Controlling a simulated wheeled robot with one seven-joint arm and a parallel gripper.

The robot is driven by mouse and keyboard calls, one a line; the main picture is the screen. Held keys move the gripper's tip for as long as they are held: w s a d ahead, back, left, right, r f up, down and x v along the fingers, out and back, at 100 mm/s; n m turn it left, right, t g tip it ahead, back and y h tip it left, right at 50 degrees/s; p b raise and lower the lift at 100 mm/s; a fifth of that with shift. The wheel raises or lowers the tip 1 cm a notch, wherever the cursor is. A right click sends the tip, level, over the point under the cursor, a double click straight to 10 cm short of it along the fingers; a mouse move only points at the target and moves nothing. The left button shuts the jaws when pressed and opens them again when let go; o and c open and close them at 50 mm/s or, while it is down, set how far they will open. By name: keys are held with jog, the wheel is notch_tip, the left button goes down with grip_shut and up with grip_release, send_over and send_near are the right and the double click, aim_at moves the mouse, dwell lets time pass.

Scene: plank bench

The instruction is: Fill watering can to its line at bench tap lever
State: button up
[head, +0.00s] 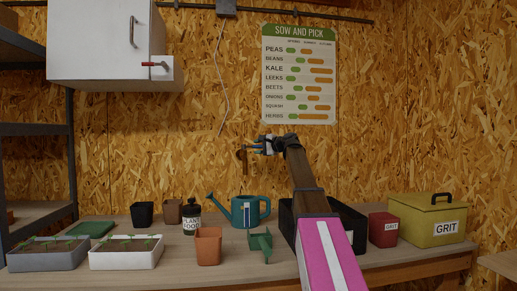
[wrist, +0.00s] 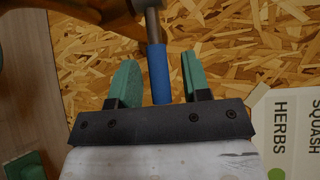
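The teal watering can (head: 240,212) stands upright on the bench, spout to the left, with a pale level strip on its side. The brass tap (head: 241,155) is on the wall above it; its body also shows at the top of the wrist view (wrist: 112,12). The tap lever, a grey rod with a blue sleeve (wrist: 157,72), lies between the green fingers of my gripper (wrist: 159,66). There is a gap on each side, so my gripper is open around the lever. In the head view my gripper (head: 258,147) is right of the tap. No water stream is visible.
A white cabinet (head: 100,40) with a red lever (head: 155,64) hangs upper left. A terracotta pot (head: 208,246), green scoop (head: 261,243) and plant food bottle (head: 191,218) stand near the can.

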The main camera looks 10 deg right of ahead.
jog(key=v, duration=1)
jog(key=shift+s+d, duration=0.3)
